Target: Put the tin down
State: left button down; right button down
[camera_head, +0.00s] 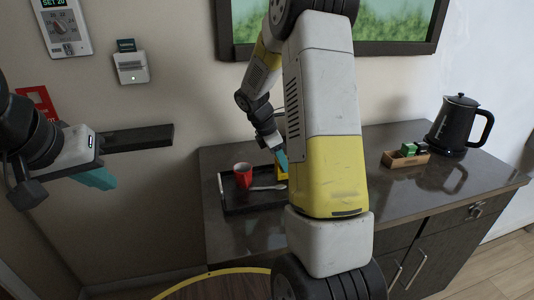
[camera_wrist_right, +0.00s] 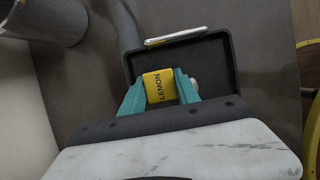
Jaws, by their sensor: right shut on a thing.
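The yellow tin, marked LEMON (camera_wrist_right: 159,87), is between the teal fingers of my right gripper (camera_wrist_right: 160,92), which is shut on it. In the head view a yellow part of the tin (camera_head: 281,173) shows at the back right of the black tray (camera_head: 240,208), partly hidden by my right arm. The wrist view shows it over the tray (camera_wrist_right: 216,62); I cannot tell whether it touches the tray floor. My left gripper (camera_head: 97,178) is away at the left, over no counter, and its finger gap is not clear.
A red cup (camera_head: 242,176) and a spoon (camera_head: 268,188) are on the tray. A wooden box (camera_head: 405,160) with small packets and a black kettle (camera_head: 458,124) stand at the counter's right. The dark counter (camera_head: 238,236) is clear in front of the tray.

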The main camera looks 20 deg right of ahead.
jog(key=shift+f, duration=0.15)
jog(key=c, duration=0.9)
grip_release()
jog(key=v, duration=1.2)
jog(key=s+a+r+m+t+y, duration=0.2)
jog(key=s+a+r+m, duration=0.1)
jog(key=s+m, duration=0.2)
jog(key=s+a+r+m+t+y, duration=0.2)
jog(key=s+m, duration=0.4)
jog(key=s, duration=0.4)
jog(key=s+a+r+m+t+y, duration=0.2)
jog(key=s+a+r+m, duration=0.1)
jog(key=s, duration=0.5)
jog(key=a+m, duration=0.1)
jog(key=m, duration=0.1)
jog(key=shift+a+r+m+y, duration=0.15)
jog(key=shift+r+m+y, duration=0.25)
jog(key=shift+s, duration=0.1)
